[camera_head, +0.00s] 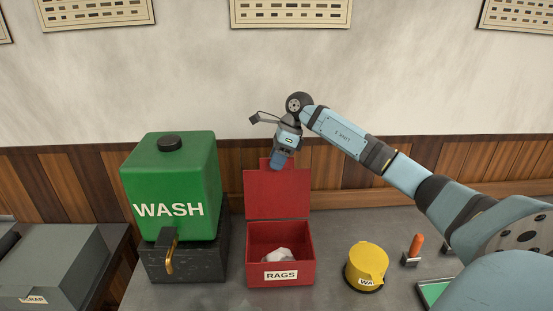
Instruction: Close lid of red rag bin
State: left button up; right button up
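The red rag bin (251,274), labelled RAGS, stands on the grey bench with white cloth (279,255) inside. Its red lid (278,195) is open and stands upright at the back of the bin. My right arm reaches in from the right, and my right gripper (277,163) points down at the lid's top edge. It overlaps the edge in view; I cannot tell whether it touches the lid. The fingertips are too small and hidden to show whether they are open. My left gripper is not in view.
A green WASH tank (168,190) on a dark block stands left of the bin. A yellow can (366,266) and an orange-handled tool (415,245) stand to the right. A grey scrap box (60,265) is at far left. A wood-panelled wall is close behind.

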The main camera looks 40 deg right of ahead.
jog(key=shift+f, duration=0.25)
jog(key=shift+a, duration=0.1)
grip_shut()
